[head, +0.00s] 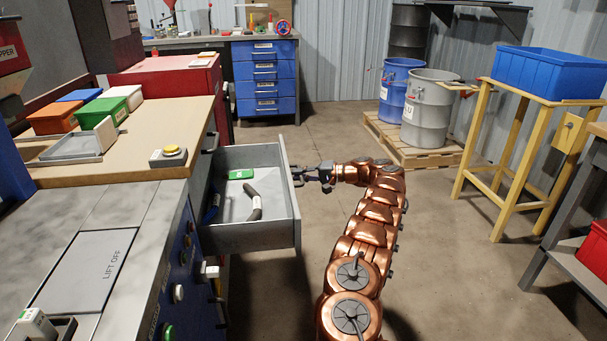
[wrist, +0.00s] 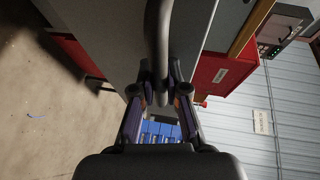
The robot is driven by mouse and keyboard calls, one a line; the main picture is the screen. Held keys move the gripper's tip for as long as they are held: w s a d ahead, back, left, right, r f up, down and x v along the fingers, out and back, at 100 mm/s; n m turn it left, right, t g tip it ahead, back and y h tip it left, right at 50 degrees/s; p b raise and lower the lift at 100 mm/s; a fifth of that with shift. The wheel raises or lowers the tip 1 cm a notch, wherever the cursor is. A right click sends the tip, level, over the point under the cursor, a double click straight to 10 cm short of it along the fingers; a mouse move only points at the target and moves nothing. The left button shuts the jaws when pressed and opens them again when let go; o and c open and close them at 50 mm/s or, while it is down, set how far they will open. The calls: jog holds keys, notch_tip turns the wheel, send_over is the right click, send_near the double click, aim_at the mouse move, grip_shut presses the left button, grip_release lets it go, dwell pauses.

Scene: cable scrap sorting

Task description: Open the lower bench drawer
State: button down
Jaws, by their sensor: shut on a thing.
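A grey bench drawer (head: 272,237) stands pulled well out from the wooden-topped bench (head: 150,130). I cannot tell from its height whether it is the lower one. Inside lie a green block (head: 241,174), a dark bent piece (head: 254,204) and, near the bench side, something blue. My gripper (head: 299,176) is at the outer face of the drawer front, shut on the drawer handle. In the wrist view the dark handle bar (wrist: 158,35) runs between the two fingers (wrist: 160,92), with the grey drawer front (wrist: 105,50) beside it. The fingers hide part of the handle.
A blue drawer cabinet (head: 266,80) is at the back. Drums on a pallet (head: 415,150) and a yellow stand (head: 500,160) are at right. The floor (head: 440,250) right of my arm is clear.

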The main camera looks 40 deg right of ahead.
jog(key=shift+d+r, duration=0.1)
jog(key=shift+d, duration=0.1)
jog(key=c, duration=1.2)
grip_release()
jog(key=v, duration=1.2)
jog(key=shift+a, duration=0.1)
